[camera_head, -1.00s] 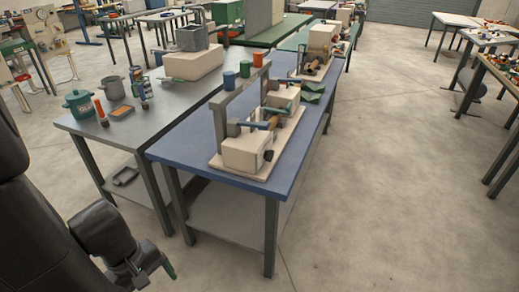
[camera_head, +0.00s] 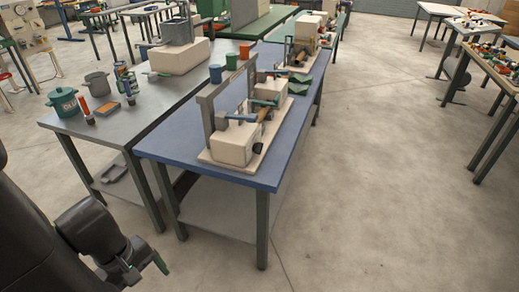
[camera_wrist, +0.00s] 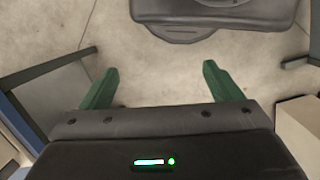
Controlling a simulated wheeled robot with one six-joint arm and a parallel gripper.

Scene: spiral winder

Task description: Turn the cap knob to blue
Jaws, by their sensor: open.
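The likely spiral winder is a machine with cream blocks (camera_head: 235,143), a grey upright frame (camera_head: 207,114) and blue bars, mounted on a pale base board (camera_head: 218,163) on the blue-topped table (camera_head: 180,150). A small black round part (camera_head: 258,146) shows low on its right side. I cannot tell which part is the cap knob or which colour it points to. My gripper (camera_wrist: 160,85) is open and empty in the wrist view, its green fingers wide apart over the floor. In the head view it hangs at lower left, in front of the table and well apart from the machine.
A grey bench (camera_head: 95,128) with a teal pot (camera_head: 64,102) and cups stands left of the blue table. A second machine (camera_head: 300,62) is further back on the blue table. Open concrete floor (camera_head: 390,170) lies to the right.

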